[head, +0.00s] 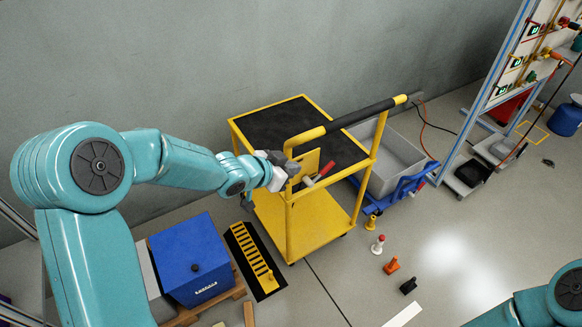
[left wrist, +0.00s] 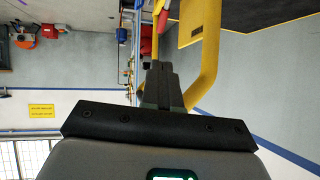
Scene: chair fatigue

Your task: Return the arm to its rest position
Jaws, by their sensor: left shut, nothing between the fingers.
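My left arm reaches in from the left in the head view. Its gripper (head: 289,167) is at the near edge of the yellow cart (head: 272,229), close to the cart's handle (head: 305,137). In the left wrist view the gripper's fingers (left wrist: 160,80) are together with nothing between them, and the cart's yellow tube (left wrist: 207,60) is just beside them. A red-handled tool (head: 319,174) shows right beyond the gripper in the head view. Whether the gripper touches the cart I cannot tell. Part of my right arm shows at the bottom right; its gripper is out of view.
A blue box (head: 190,260) on a wooden pallet stands below my left arm. A grey bin (head: 392,160) on a blue trolley is behind the cart. Small red, orange and black pieces (head: 391,266) stand on the floor at right. The floor at lower right is mostly open.

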